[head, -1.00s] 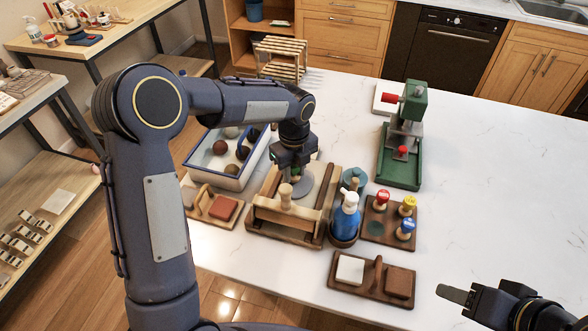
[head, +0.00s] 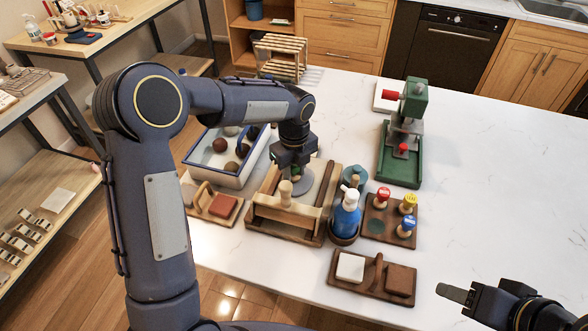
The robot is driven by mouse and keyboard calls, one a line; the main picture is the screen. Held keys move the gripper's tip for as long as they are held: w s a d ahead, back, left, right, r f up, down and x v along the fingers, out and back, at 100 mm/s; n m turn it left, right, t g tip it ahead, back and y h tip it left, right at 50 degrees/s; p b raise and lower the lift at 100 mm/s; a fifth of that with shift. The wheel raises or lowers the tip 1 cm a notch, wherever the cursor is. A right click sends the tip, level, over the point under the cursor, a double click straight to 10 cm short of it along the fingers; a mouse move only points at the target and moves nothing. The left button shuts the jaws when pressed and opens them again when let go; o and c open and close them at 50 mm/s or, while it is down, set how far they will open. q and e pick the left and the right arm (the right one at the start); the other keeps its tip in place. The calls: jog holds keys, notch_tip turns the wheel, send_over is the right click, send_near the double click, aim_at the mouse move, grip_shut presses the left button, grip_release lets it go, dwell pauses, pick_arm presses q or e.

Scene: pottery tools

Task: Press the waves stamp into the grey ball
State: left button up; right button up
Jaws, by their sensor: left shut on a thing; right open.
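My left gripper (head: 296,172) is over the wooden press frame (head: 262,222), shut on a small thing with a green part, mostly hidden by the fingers. I take it for a stamp, but its face is hidden. A grey round piece (head: 305,188) lies in the frame just below the gripper. It looks like a flat disc, and I cannot tell whether the held thing touches it. The stamp rack (head: 372,238) holds red, yellow and blue stamps and has an empty spot with a green mark. My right gripper (head: 458,294) is open and empty at the lower right.
A blue-edged white tray (head: 232,182) with several balls stands behind the frame on the left. A blue bottle (head: 345,218) stands close to its right side. A green press (head: 402,150) and a wooden block holder (head: 372,290) are nearby. The right tabletop is clear.

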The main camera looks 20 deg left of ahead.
pick_arm(q)
jog(key=shift+f, duration=0.1)
jog(key=shift+r+p, duration=2.5)
jog(key=shift+r, duration=0.55)
